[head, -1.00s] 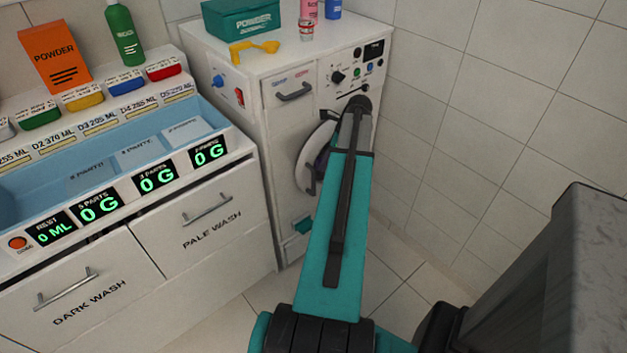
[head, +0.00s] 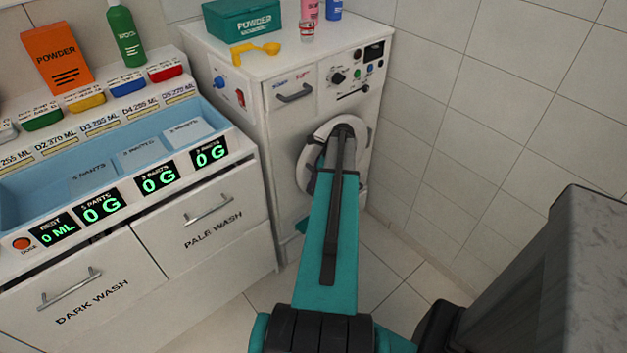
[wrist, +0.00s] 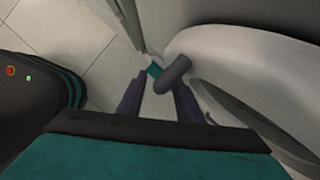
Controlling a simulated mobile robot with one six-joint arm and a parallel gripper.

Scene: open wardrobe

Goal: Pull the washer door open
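The washer (head: 276,120) is a white cabinet with a round door (head: 306,170) low on its front. My arm covers much of the door and hides my gripper in the head view. In the wrist view the door's pale curved rim (wrist: 230,48) fills the right side. A dark grey rounded handle (wrist: 174,73) sticks out by the rim. My gripper (wrist: 158,84) has its two dark purple fingers apart, with the handle at the tips, nearer the right finger. I cannot tell if they touch. The door looks about flush with the front.
A white unit with drawers (head: 205,215) and a blue trough stands left of the washer. A tiled wall (head: 480,130) is close on the right. Floor is free in front.

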